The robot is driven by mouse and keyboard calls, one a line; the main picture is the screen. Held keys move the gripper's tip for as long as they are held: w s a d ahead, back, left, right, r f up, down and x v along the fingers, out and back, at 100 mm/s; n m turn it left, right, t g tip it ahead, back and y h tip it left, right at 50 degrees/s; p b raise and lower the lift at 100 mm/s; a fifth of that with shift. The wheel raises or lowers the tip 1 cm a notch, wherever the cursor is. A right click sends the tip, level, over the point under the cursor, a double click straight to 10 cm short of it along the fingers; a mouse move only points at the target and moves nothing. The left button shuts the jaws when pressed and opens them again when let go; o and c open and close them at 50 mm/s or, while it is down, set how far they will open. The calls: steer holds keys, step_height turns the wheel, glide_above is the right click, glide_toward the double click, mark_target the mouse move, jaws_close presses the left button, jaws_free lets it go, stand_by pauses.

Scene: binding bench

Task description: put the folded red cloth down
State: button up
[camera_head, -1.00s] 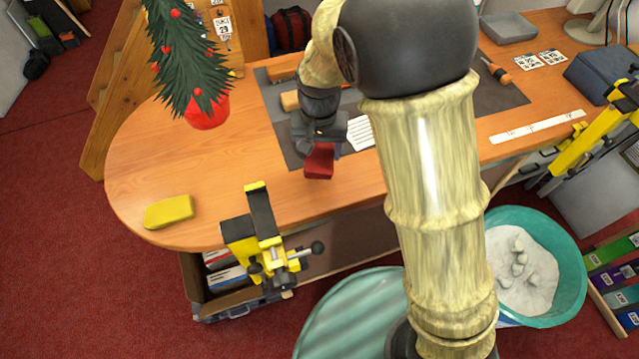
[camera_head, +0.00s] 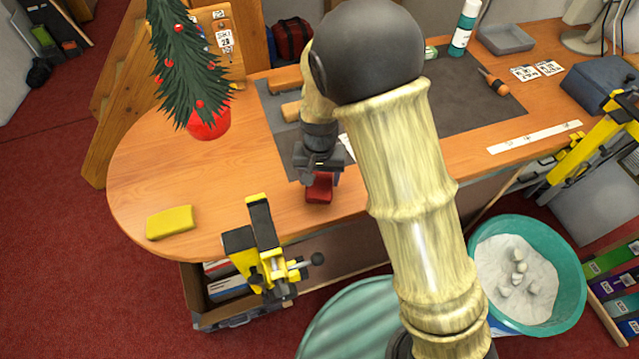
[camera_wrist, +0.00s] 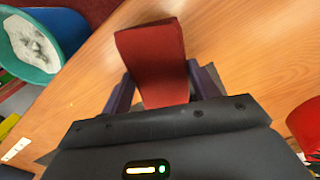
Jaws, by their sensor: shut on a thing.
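The folded red cloth (camera_head: 319,188) is a small dark red block near the front edge of the wooden bench (camera_head: 140,160). My gripper (camera_head: 320,172) is shut on it from above. In the wrist view the cloth (camera_wrist: 152,60) sticks out between the two fingers (camera_wrist: 158,88), with bare wood behind it. Whether the cloth touches the bench top or hangs just above it, I cannot tell.
A yellow folded cloth (camera_head: 170,222) lies at the left front of the bench. A yellow and black clamp (camera_head: 262,240) grips the front edge. A small tree in a red pot (camera_head: 210,124) stands behind. A dark mat (camera_head: 450,110) covers the back. Bare wood lies left of the cloth.

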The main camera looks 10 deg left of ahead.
mark_target(319, 186)
steer(key=shift+f+p, duration=0.35)
steer(key=shift+f, duration=1.5)
steer(key=shift+f, duration=0.1)
steer(key=o, duration=1.1)
step_height(319, 186, up, 12)
steer(key=shift+r+b, duration=0.15)
steer(key=shift+b, duration=0.6)
